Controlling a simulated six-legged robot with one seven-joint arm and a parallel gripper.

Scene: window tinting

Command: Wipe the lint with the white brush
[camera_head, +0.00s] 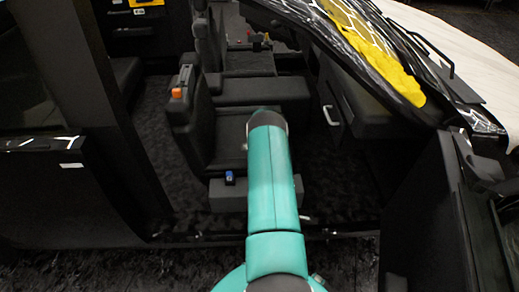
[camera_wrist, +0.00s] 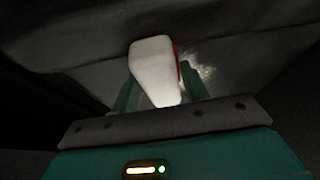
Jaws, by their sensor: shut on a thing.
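The white brush (camera_wrist: 154,68) stands in the middle of the wrist view, with a thin red strip along its right side. My gripper (camera_wrist: 160,88) is shut on it, with a green finger on each side. Pale, speckled lint (camera_wrist: 203,68) shows on the dark grey surface (camera_wrist: 90,45) just right of and beyond the brush. I cannot tell whether the brush touches that surface. In the head view my teal arm reaches into the car and my gripper is out of sight, as are the brush and lint.
A dark car seat (camera_head: 228,140) is beside and beyond my arm, with an orange item (camera_head: 177,93) on its top. An open door panel (camera_head: 45,190) is at left. Yellow material (camera_head: 375,50) lies on the windshield at upper right. A blue item (camera_head: 229,177) sits near the seat front.

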